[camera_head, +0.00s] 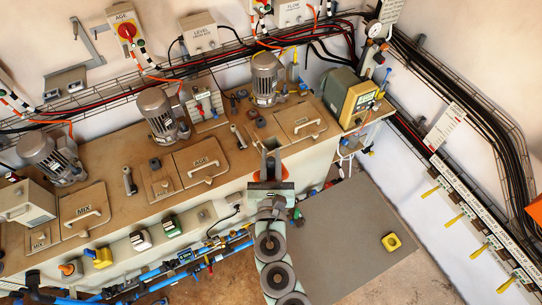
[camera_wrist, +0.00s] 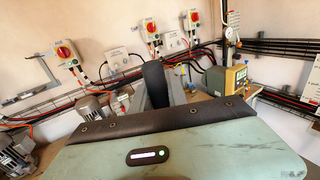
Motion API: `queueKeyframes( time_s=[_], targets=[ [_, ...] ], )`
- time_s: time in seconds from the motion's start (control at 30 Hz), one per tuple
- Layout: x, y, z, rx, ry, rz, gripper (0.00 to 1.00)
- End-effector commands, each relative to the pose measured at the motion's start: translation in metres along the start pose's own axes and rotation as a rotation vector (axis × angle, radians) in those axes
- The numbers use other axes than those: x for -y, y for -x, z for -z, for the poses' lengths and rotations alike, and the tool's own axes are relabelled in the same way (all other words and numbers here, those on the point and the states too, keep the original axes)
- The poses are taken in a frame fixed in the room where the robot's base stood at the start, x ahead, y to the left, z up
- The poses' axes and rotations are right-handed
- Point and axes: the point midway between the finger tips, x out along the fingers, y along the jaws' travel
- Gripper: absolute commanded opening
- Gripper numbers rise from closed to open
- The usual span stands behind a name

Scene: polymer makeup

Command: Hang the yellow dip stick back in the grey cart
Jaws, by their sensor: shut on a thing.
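My gripper (camera_head: 270,165) is at the front edge of the brown tank top, by a dark gap beside the right-hand lid. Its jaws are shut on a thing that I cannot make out. In the wrist view a dark upright finger (camera_wrist: 155,85) stands beyond my pale green housing, which hides the grip. I cannot pick out the yellow dip stick for certain in either view. I see nothing that I can clearly call the grey cart.
The tank top carries motors (camera_head: 160,115), lids (camera_head: 201,160) and a green-and-yellow pump unit (camera_head: 349,96). Yellow-handled items (camera_head: 455,218) line the right wall. A yellow block (camera_head: 391,242) sits on the grey floor mat (camera_head: 345,250), otherwise largely clear. Blue pipes (camera_head: 150,285) run along the front.

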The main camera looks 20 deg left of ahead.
Motion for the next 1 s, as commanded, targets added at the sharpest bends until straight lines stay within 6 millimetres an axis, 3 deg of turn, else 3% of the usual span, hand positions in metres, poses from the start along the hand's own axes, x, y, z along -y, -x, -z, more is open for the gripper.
queueKeyframes(
  time_s=[0.1,1.0],
  targets=[
    [0.000,0.000,0.023,-0.001,-0.001,0.000,0.00],
    [-0.001,0.000,0.140,-0.001,-0.001,-0.002,0.00]
  ],
)
